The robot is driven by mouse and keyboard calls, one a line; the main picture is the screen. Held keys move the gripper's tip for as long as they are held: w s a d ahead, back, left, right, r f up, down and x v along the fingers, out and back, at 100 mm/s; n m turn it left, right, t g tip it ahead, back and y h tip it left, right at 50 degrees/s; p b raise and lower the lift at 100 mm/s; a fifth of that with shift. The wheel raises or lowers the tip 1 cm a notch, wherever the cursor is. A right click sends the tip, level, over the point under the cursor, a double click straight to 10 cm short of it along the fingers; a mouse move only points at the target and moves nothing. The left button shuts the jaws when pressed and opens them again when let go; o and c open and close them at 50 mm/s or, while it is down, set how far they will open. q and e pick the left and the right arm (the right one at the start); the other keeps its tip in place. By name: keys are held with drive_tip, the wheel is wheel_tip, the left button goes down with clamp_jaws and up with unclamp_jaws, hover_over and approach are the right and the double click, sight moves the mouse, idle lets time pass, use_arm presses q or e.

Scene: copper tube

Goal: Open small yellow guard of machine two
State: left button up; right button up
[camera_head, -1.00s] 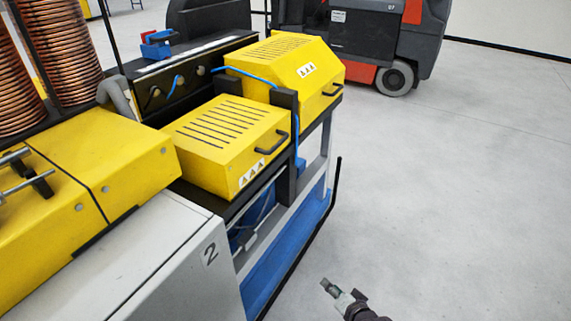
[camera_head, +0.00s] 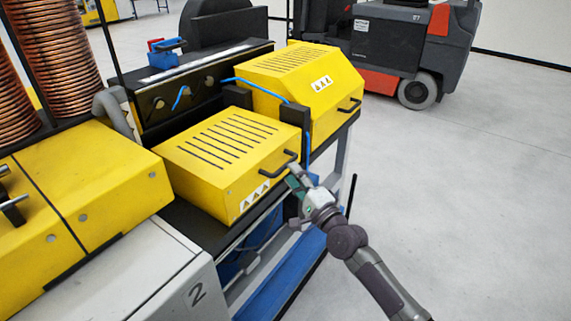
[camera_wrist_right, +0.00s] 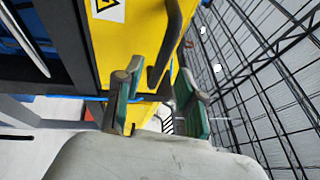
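The small yellow guard (camera_head: 205,168), a slotted box with a black handle (camera_head: 272,170), is down on machine two in the head view. Its front shows yellow in the right wrist view (camera_wrist_right: 135,30). My right gripper (camera_head: 293,178) is just in front of the handle. In the right wrist view, the green-padded fingers of my right gripper (camera_wrist_right: 158,85) stand apart, with the black handle (camera_wrist_right: 172,35) in line between their tips. I cannot tell whether they touch it. My left gripper is out of view.
A second yellow guard (camera_head: 318,88) stands behind, with a black post (camera_head: 295,117) and blue cable between. A white cabinet marked 2 (camera_head: 150,285) is at the front left. A forklift (camera_head: 400,50) is at the back. Floor on the right is clear.

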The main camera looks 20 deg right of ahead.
sight(286, 164)
drive_tip(key=shift+x, duration=2.25)
clamp_jaws()
